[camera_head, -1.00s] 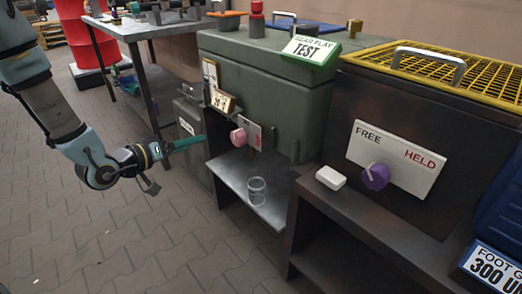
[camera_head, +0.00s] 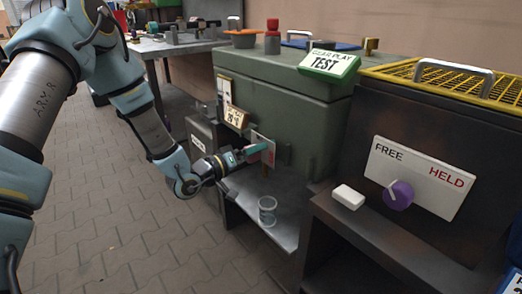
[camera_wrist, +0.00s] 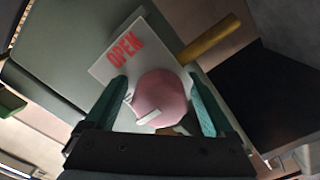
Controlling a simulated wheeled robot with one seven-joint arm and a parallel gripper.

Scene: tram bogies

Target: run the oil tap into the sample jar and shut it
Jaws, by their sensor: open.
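The pink tap knob (camera_wrist: 160,97) sits on a white plate (camera_wrist: 118,58) marked OPEN in red, in the wrist view. My gripper (camera_wrist: 160,95) is open, with one teal finger on each side of the knob; I cannot tell whether either finger touches it. In the head view my gripper (camera_head: 262,150) is at the plate on the green tank's front and hides most of the knob. A brass spout (camera_wrist: 209,40) shows beside the plate in the wrist view. The clear glass jar (camera_head: 267,211) stands upright on the metal shelf below; it looks empty.
The green tank (camera_head: 290,95) carries a TEST sign (camera_head: 328,64). To the right, a dark cabinet has a purple FREE/HELD knob (camera_head: 398,194); a white block (camera_head: 348,197) lies on its ledge. The paved floor at left is clear.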

